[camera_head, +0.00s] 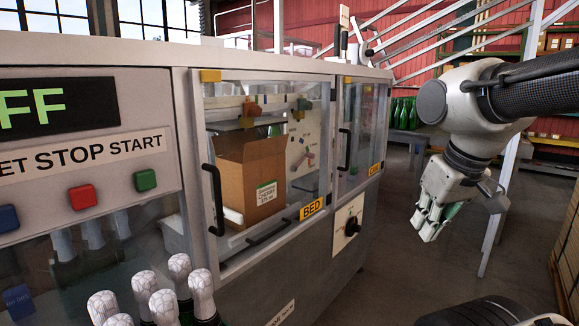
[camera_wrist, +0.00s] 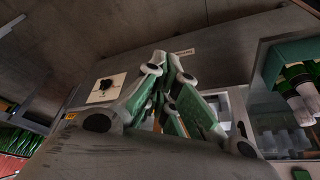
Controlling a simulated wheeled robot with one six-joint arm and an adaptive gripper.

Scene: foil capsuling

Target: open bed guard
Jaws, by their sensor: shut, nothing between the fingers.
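The bed guard (camera_head: 265,150) is a clear panel in a metal frame, with a yellow BED label (camera_head: 311,208) at its lower right. It looks shut. A black upright handle (camera_head: 213,200) sits on its left edge. Behind the panel stands an open cardboard box (camera_head: 262,185). My gripper (camera_head: 430,228) is shut and empty, pointing down in the aisle to the right of the machine, apart from the guard and its handle. In the wrist view my gripper's fingers (camera_wrist: 168,65) come together before the machine's grey side.
A second guard (camera_head: 360,130) with its own black handle is to the right. A rotary knob (camera_head: 352,227) is below; the wrist view also shows it (camera_wrist: 106,84). Foil-topped bottles (camera_head: 163,303) stand at front left. Grey floor (camera_head: 405,270) is open right of the machine.

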